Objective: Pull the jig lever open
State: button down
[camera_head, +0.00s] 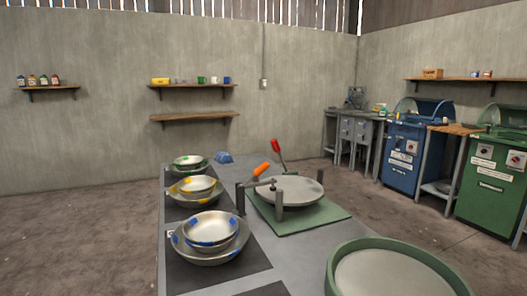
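The jig stands on the grey table, with a round grey plate (289,190) over a green base (312,222) and dark upright posts beside it. An orange-handled lever (261,169) rises tilted from the left side of the jig, over a bar near the plate's left edge. A second handle, red (276,147), stands up behind the plate. I cannot tell which of the two is the jig lever. My gripper is not in view.
Stacked metal bowls with blue (211,229), yellow (197,184) and green (188,160) marks sit on dark mats at left. A green-rimmed round tray (343,256) is at front right. A small blue object (223,157) lies at the table's far end. Blue (404,155) and green (492,180) machines stand right.

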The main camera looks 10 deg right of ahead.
aim_at(274, 143)
jog(key=k+j, duration=0.1)
jog(key=j, duration=0.85)
jog(key=k+j, duration=0.15)
jog(key=j, duration=0.35)
jog(key=i+j, duration=0.45)
jog(key=j, duration=0.15)
jog(key=i+j, duration=0.4)
jog(key=j, duration=0.15)
jog(key=i+l, duration=0.15)
jog(key=i, duration=1.1)
jog(key=i+l, duration=0.25)
jog(key=l+z, duration=0.05)
jog(key=l, duration=0.05)
